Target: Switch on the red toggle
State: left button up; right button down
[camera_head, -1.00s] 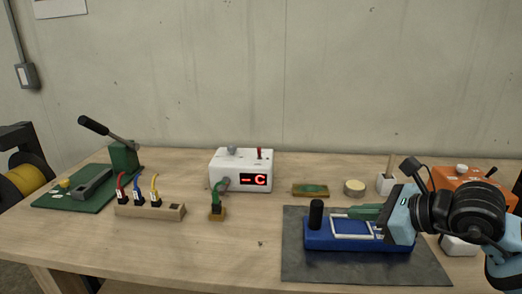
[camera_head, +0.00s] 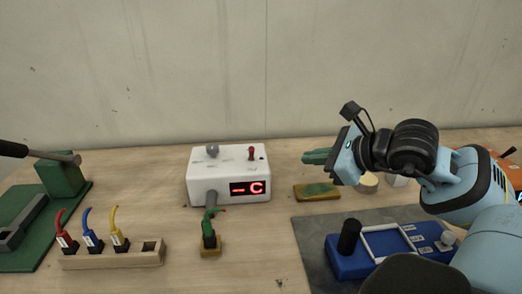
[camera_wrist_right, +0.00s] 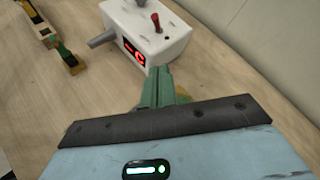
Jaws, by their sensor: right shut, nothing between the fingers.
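The red toggle (camera_head: 251,153) stands up from the top right of a white box (camera_head: 215,181) with a red lit display (camera_head: 247,188). The toggle also shows in the right wrist view (camera_wrist_right: 155,22), on the box (camera_wrist_right: 170,43) at the top. My right gripper (camera_head: 306,157) is to the right of the box, apart from it, its green fingers shut and empty and pointing left. In the right wrist view its fingers (camera_wrist_right: 158,78) point up toward the box. My left gripper is not in view.
A green plug (camera_head: 209,228) stands in a small block in front of the box. A wooden block (camera_head: 148,259) with red, blue and yellow plugs is at the left. A green and brown piece (camera_head: 317,191) lies below my right gripper. A blue fixture (camera_head: 345,263) sits on a dark mat.

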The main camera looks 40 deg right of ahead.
send_near(251, 153)
notch_tip(251, 153, down, 2)
jog(key=s+d, duration=0.3)
jog(key=shift+w+a+f+p, duration=0.1)
jog(key=shift+w+a+f, duration=0.25)
jog(key=shift+w, duration=0.9)
jog(key=shift+w+a+f+p, duration=0.1)
jog(key=shift+w+a, duration=0.35)
jog(key=shift+w, duration=0.75)
jog(key=shift+w+a+f+p, duration=0.1)
jog(key=shift+w+a+f, duration=0.25)
jog(key=shift+w, duration=0.9)
jog(key=shift+w+a+r, duration=0.1)
jog(key=shift+w+a, duration=0.2)
jog(key=shift+w, duration=0.15)
